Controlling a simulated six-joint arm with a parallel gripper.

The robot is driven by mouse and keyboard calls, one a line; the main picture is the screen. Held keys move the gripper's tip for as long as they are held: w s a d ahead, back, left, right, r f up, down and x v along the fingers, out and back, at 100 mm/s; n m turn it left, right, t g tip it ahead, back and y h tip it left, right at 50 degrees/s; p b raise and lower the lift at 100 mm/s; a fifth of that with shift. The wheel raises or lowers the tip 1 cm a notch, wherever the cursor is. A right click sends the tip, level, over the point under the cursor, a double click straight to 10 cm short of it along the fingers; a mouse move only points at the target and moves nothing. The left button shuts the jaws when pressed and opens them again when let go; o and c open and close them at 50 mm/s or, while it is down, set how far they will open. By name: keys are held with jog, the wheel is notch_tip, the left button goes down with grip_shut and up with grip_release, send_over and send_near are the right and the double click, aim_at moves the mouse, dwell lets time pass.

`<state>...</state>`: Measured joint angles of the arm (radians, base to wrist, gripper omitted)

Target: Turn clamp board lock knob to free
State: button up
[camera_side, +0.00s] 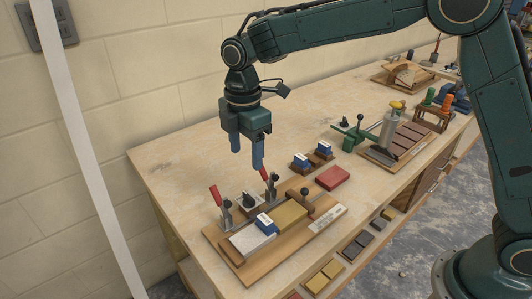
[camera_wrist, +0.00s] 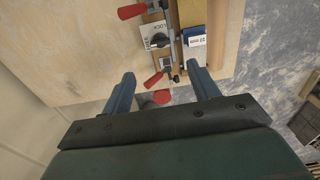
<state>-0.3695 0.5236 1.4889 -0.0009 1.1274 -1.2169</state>
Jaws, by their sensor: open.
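The clamp board (camera_side: 225,262) lies on the bench below my gripper. Its lock knob (camera_side: 249,200) is a small dark knob on a pale plate between two red-handled clamps (camera_side: 216,195) (camera_side: 265,176). In the wrist view the dark knob (camera_wrist: 160,41) sits on a white plate marked LOCK, ahead of my fingertips. Which marking the knob points to is too small to tell. My gripper (camera_side: 247,158) is open and empty, fingers down, above and behind the board. In the wrist view my gripper (camera_wrist: 163,74) has its fingers wide apart, with a red clamp handle (camera_wrist: 153,79) showing between them.
A blue labelled block (camera_side: 265,223) and a yellow block (camera_side: 289,215) sit on the board, near the knob's right. A red block (camera_side: 332,178) and a green fixture (camera_side: 352,138) stand further right. The bench (camera_side: 190,150) behind the board is bare. The clamp handles rise beside the knob.

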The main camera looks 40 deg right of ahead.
jog(key=shift+r, duration=0.8)
jog(key=s+d+r+m+t, duration=0.3)
jog(key=s+d+r+m, duration=0.65)
jog(key=s+d, duration=0.3)
jog(key=s+d+f+m+t, duration=0.1)
jog(key=s+m, duration=0.3)
jog(key=s, duration=0.4)
jog(key=s+d+f+m+t, duration=0.1)
jog(key=s+d+m, duration=0.3)
jog(key=s, duration=0.4)
jog(key=shift+s+d+m+t, duration=0.3)
jog(key=shift+s+d+m, duration=0.05)
